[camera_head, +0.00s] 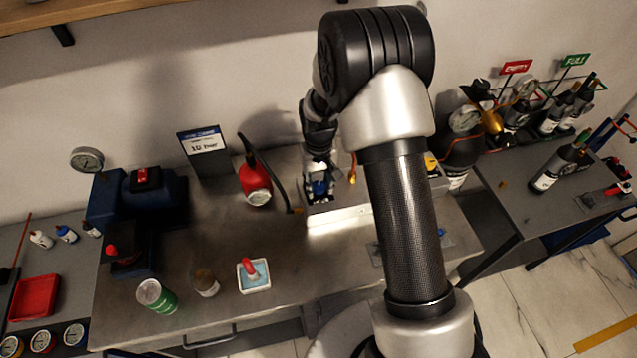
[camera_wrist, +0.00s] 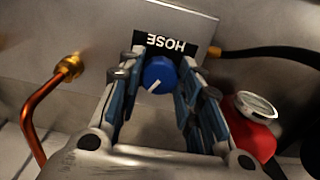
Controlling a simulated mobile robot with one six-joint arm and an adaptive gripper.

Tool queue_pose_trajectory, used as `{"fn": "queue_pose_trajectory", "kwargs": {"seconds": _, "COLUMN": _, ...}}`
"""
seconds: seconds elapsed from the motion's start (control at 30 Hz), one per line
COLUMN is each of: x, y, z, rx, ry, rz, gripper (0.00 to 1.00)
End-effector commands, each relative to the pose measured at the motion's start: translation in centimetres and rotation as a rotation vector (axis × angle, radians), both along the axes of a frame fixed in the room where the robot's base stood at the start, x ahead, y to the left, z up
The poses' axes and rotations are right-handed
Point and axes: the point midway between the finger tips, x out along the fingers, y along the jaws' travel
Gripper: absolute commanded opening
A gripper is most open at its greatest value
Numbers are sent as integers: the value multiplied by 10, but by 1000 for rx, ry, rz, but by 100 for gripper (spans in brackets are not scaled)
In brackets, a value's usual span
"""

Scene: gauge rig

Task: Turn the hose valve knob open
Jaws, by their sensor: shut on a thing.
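The blue hose valve knob (camera_wrist: 158,76) with a white pointer line shows in the wrist view, just under a black label reading HOSE (camera_wrist: 165,43), which appears upside down. The pointer line runs toward the lower left in that view. My gripper (camera_wrist: 160,78) has its two blue-padded fingers on either side of the knob and is shut on it. The knob is hard to make out there.
A copper pipe with a brass fitting (camera_wrist: 68,68) and a black hose (camera_wrist: 270,54) flank the knob. A red bottle with a gauge (camera_head: 256,182) stands close by. A sign (camera_head: 203,142), blue machine (camera_head: 150,200) and green can (camera_head: 155,296) stand on the bench.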

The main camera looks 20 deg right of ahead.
Motion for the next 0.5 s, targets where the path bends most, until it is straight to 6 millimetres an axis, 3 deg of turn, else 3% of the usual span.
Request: {"fn": "queue_pose_trajectory", "kwargs": {"seconds": 0.5, "x": -1, "y": -1, "z": -1, "rx": 0, "ry": 3, "rz": 380, "gripper": 9}}
